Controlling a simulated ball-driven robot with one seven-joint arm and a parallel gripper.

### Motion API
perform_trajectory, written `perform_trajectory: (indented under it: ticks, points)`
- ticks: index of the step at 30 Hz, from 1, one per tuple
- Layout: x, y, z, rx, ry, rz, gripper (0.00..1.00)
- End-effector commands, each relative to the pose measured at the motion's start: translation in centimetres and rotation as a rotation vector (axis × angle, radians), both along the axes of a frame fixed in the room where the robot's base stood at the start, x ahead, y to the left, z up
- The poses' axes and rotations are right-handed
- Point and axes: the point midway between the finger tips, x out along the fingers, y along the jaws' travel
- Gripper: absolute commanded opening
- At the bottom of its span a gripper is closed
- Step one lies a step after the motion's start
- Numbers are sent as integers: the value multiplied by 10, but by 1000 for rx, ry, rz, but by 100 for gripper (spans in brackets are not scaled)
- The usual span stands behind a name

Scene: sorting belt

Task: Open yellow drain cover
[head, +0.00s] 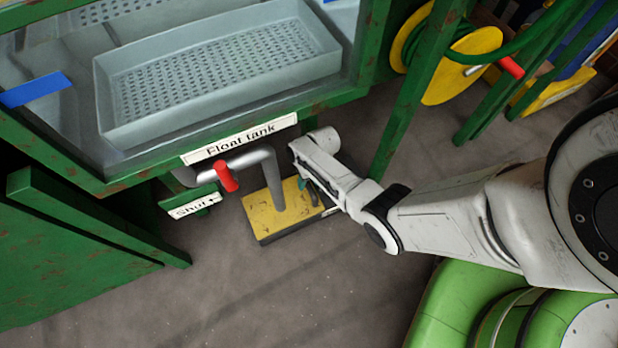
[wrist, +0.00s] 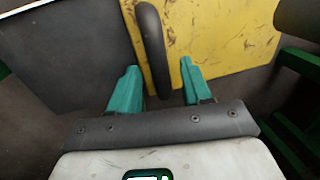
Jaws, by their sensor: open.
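The yellow drain cover (head: 265,219) is a scuffed flat plate lying near floor level under the float tank's outlet pipe. It fills the upper right of the wrist view (wrist: 235,35). A dark curved handle (wrist: 152,50) stands along the cover's left edge in the wrist view. My gripper (wrist: 159,68) has two teal fingers, open, one on each side of the handle. The handle's lower end passes down between the fingers; I cannot tell whether either finger touches it. In the head view my gripper (head: 303,184) is at the cover's right side, partly hidden by my wrist.
The outlet pipe (head: 274,178) comes down over the cover, close left of my gripper. It has a red valve handle (head: 227,176) and a "Shut" sign (head: 194,205). The float tank's green frame (head: 381,125) stands behind. Floor in front is clear.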

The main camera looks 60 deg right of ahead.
Motion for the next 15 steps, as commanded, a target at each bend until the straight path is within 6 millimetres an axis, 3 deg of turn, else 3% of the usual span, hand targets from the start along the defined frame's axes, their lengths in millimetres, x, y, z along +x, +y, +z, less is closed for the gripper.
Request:
perform_trajectory:
  ticks: [11,15]
  points:
    - [1,0,-3,-1,-1,0,48]
    - [1,0,-3,-1,-1,0,34]
